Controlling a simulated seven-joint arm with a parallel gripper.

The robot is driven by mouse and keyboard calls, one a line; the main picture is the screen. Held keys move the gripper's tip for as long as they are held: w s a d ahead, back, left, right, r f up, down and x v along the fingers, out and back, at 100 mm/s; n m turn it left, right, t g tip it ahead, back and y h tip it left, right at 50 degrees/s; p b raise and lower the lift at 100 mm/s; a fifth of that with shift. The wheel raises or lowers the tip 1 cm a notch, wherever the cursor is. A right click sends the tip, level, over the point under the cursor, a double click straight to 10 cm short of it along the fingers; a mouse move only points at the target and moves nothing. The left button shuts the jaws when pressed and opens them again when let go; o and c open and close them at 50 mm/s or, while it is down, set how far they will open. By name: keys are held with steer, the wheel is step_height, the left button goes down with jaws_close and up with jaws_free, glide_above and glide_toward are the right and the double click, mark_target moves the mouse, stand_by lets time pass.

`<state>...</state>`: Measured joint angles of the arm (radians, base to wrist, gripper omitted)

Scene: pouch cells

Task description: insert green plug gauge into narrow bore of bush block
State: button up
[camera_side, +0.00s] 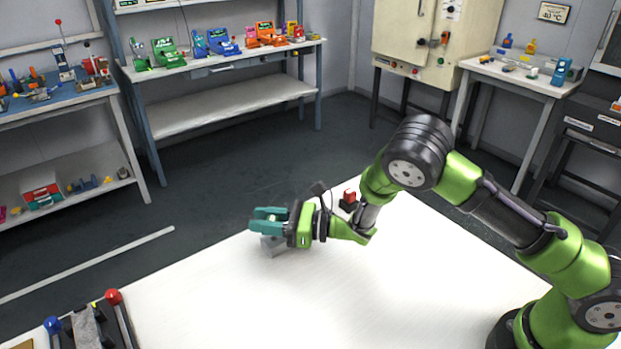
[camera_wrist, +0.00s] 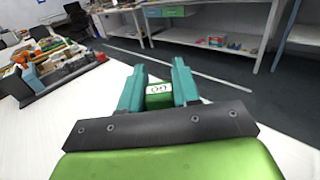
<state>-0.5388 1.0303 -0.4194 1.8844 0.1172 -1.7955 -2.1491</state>
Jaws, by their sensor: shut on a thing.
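My gripper (camera_wrist: 159,72) is shut on the green plug gauge (camera_wrist: 158,101), whose green body with a pale, marked end face shows between the two teal fingers in the wrist view. In the side view my gripper (camera_side: 257,219) lies nearly level, pointing left, near the far left edge of the white table; the gauge cannot be made out there. A grey block (camera_side: 271,246), perhaps the bush block, sits on the table just below the fingers and is partly covered by them. Its bores cannot be seen, nor can I tell whether gauge and block touch.
A small red and black item (camera_side: 349,200) stands on the table behind my wrist. A dark fixture (camera_side: 85,328) with red and blue ball knobs is at the lower left. The middle of the white table (camera_side: 330,300) is clear. Shelves stand beyond.

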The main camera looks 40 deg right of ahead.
steer(key=shift+f, duration=0.25)
steer(key=o, duration=1.1)
steer(key=shift+d, duration=0.1)
steer(key=v, duration=1.6)
steer(key=shift+s+d, duration=0.25)
steer(key=shift+s, duration=0.05)
